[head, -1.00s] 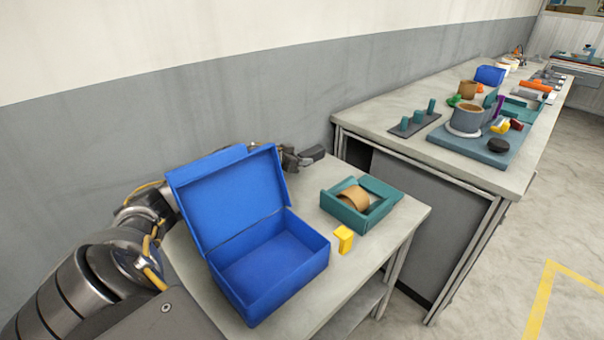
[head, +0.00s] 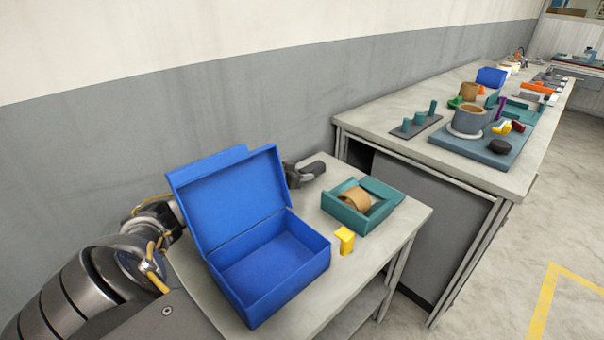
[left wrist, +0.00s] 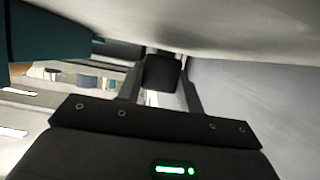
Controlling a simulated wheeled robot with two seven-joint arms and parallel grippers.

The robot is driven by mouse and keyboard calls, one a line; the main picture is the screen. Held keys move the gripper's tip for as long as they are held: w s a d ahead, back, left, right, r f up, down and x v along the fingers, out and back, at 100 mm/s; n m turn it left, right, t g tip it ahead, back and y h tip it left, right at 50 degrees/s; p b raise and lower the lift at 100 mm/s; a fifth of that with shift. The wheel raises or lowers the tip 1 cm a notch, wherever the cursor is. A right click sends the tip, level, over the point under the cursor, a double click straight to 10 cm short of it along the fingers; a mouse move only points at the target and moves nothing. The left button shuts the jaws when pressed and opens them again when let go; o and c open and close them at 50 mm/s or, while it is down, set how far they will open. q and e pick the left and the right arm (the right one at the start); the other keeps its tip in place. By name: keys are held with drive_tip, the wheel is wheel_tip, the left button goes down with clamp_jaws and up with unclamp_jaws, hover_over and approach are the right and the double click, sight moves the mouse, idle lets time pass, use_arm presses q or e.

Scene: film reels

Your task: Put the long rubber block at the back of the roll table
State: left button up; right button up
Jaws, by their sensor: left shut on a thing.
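The long rubber block (left wrist: 163,72) is dark and sits between the two fingers of my left gripper in the left wrist view. My left gripper (head: 303,173) is shut on it, behind the blue box's raised lid at the back of the small table (head: 344,289). In the head view the block (head: 314,169) shows as a dark piece at the gripper's tip, close to the wall. The lid hides part of my left wrist. I cannot tell whether the block touches the tabletop. My right gripper is not in view.
The open, empty blue box (head: 262,280) fills the table's left part. A teal tray (head: 352,220) with a tan roll (head: 356,198) stands right of the gripper. A yellow block (head: 344,240) lies in front. A larger bench (head: 385,127) with several items stands beyond.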

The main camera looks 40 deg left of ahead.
use_arm(q)
drive_tip(key=shift+f, duration=0.15)
drive_tip(key=o, duration=0.6)
drive_tip(key=shift+d, duration=0.1)
drive_tip(key=o, duration=0.5)
drive_tip(key=shift+s+f, duration=0.1)
drive_tip(key=shift+f, duration=0.1)
drive_tip(key=shift+c, duration=0.2)
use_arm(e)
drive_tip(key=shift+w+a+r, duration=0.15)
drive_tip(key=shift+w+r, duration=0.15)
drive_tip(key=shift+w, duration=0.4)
use_arm(q)
drive_tip(key=shift+r, duration=0.5)
drive_tip(key=p+v, duration=0.1)
drive_tip(key=v, duration=0.9)
drive_tip(key=shift+s+r, duration=0.15)
drive_tip(key=shift+r, duration=0.1)
drive_tip(key=shift+s+r, duration=0.35)
drive_tip(key=shift+s, duration=0.3)
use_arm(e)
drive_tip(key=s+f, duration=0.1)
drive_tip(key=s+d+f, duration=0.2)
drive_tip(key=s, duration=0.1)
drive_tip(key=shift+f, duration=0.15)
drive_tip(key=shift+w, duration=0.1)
